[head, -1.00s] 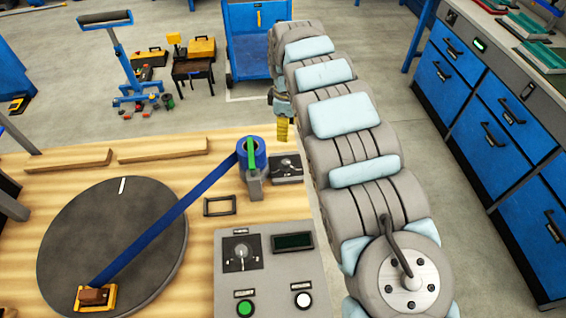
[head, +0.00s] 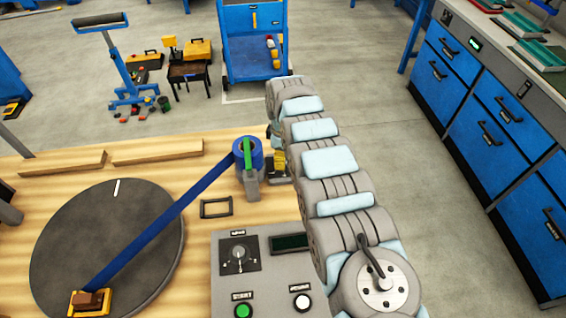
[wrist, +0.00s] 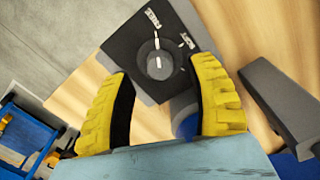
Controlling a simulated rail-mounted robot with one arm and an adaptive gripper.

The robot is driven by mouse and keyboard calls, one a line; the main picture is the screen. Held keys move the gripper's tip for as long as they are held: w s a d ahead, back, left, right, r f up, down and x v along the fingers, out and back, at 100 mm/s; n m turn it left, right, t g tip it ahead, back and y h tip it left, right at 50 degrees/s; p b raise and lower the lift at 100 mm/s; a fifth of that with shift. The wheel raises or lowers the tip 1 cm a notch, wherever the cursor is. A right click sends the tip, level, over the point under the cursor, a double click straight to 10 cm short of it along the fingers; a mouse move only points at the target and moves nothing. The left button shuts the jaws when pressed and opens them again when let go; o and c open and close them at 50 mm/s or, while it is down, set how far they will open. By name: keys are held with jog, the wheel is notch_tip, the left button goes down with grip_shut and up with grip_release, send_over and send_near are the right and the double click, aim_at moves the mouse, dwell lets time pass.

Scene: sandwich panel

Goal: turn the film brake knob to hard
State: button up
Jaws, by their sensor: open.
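The film brake knob (wrist: 159,65) is a round grey knob on a dark plate (wrist: 136,60) in the wrist view. White labels on the plate seem to read FREE and SOFT; no HARD label shows, and part of the plate is behind the right finger. The knob's white mark points roughly up toward FREE. My gripper (wrist: 163,72) is open, its yellow fingers on either side of the knob, apart from it as far as I can see. In the head view my gripper (head: 279,161) is beside the blue film roll and hides most of the brake plate.
The film roll (head: 242,150) on its grey post stands close left of my gripper. Blue film (head: 165,225) runs from it to the round turntable (head: 65,220). A control panel (head: 225,283) with another knob and buttons is nearer the camera.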

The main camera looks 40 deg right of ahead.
jog(key=shift+f+b, duration=0.3)
jog(key=shift+f, duration=1.05)
grip_shut()
